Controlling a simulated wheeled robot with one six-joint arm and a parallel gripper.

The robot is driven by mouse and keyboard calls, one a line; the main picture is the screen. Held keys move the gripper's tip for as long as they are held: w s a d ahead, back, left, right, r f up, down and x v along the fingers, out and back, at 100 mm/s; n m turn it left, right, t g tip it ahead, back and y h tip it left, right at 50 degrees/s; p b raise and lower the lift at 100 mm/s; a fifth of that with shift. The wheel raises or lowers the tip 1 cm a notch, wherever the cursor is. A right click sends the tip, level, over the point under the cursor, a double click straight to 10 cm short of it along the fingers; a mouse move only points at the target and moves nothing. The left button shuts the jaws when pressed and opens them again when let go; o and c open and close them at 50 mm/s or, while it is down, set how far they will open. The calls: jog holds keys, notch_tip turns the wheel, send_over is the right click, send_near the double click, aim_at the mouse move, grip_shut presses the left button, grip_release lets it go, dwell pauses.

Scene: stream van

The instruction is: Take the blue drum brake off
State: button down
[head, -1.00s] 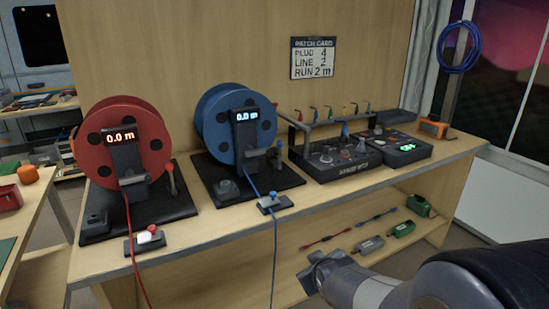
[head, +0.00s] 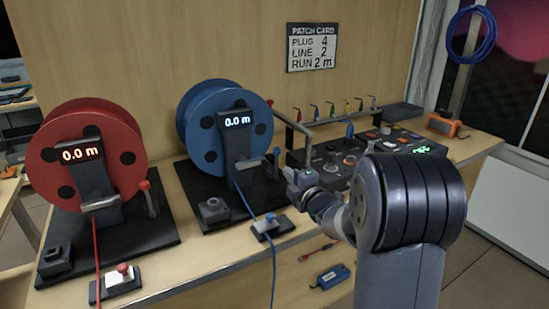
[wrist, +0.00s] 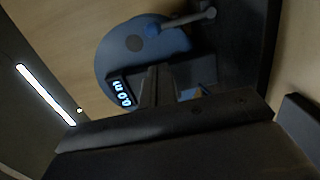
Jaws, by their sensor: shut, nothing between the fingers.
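The blue drum (head: 225,127) stands on a black base (head: 240,197) on the bench, its display reading 0.0 m. Its brake lever (head: 277,168), with a blue knob, stands roughly upright at the drum's right side. In the wrist view the brake lever (wrist: 182,21) lies across the top of the picture, its blue knob towards the drum. My gripper (head: 294,180) is shut and empty, just right of the lever and apart from it. Its dark fingers (wrist: 156,77) also show in the wrist view, below the lever, in front of the blue drum.
A red drum (head: 88,155) with its own red-knobbed lever (head: 148,197) stands to the left. A small box with a blue button (head: 271,222) sits at the bench's front edge. A control panel (head: 395,140) and hanging-plug rack stand to the right, behind my arm.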

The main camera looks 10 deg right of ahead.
aim_at(277, 163)
jog(key=x, duration=1)
jog(key=shift+p, duration=0.4)
jog(key=shift+d, duration=0.15)
